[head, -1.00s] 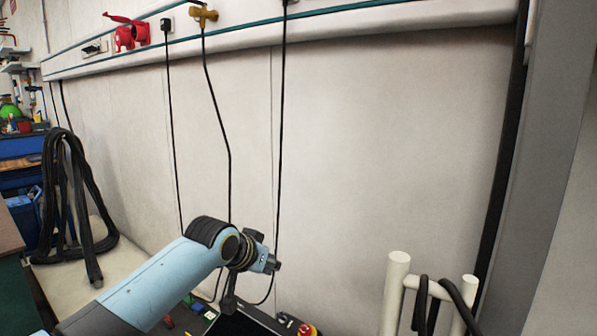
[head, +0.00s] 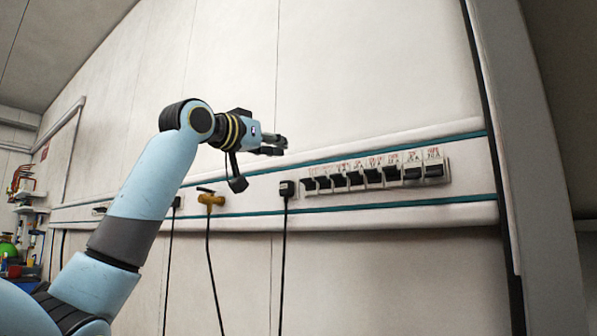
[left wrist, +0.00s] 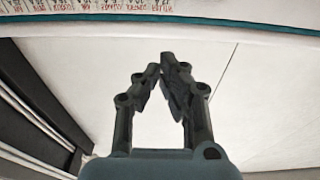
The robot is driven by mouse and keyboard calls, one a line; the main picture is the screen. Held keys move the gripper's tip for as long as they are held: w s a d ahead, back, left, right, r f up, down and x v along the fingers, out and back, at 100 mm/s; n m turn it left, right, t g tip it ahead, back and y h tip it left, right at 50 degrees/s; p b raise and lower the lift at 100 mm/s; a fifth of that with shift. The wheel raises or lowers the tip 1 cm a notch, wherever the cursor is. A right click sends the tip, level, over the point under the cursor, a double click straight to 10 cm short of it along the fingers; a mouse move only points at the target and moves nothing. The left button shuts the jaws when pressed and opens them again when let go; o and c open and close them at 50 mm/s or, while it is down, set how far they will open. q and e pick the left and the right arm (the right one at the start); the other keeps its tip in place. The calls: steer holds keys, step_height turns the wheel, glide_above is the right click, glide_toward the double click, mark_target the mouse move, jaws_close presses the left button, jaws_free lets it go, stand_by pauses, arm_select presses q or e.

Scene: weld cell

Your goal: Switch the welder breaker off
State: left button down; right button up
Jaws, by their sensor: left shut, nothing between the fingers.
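A row of several black breakers (head: 375,179) sits in a pale panel on the wall rail in the head view, with small red labels above them. I cannot read which label marks the welder breaker. The two switches at the right end look set differently from those to their left. My left gripper (head: 282,147) is shut and empty, in front of the wall, up and left of the breaker row in the picture. In the left wrist view its fingers (left wrist: 170,65) meet at the tips, below upside-down red lettering (left wrist: 85,5). The breakers are not visible there. My right gripper is not in view.
A black plug (head: 287,189) with a hanging cable is at the left of the breakers. A brass valve (head: 210,199) with a hose is further left. The rail (head: 400,216) runs along the wall, and a grey post (head: 505,120) stands right. The wall above the breakers is clear.

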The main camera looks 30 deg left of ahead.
arm_select(q)
steer(key=r+p, duration=0.1)
steer(key=p, duration=0.3)
glide_above(308, 182)
steer(key=s, duration=0.1)
steer(key=shift+s+a+r, duration=0.2)
steer(key=shift+a, duration=0.05)
step_height(308, 182, down, 3)
steer(key=shift+a+f, duration=0.1)
steer(key=shift+f, duration=0.05)
steer(key=shift+s+f, duration=0.2)
steer(key=shift+f, duration=0.2)
steer(key=shift+f, duration=0.1)
